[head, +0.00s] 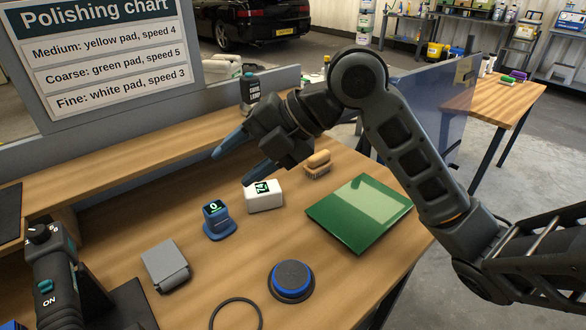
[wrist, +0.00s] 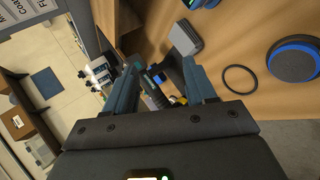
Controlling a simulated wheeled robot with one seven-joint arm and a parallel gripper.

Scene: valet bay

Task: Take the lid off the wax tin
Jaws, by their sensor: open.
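The wax tin (head: 291,280) is round and low, with a blue rim around a dark flat top. It stands at the front of the wooden bench, and the dark top seems to be its lid, seated flat. The tin also shows at the right of the wrist view (wrist: 294,58). My gripper (head: 230,166) is open and empty, with its two blue fingers apart. It is above the back of the bench, up and left of the tin, well away from it. In the wrist view the fingers (wrist: 161,65) point away from the tin.
A polisher (head: 56,275) stands left. Bare wood surrounds the tin.

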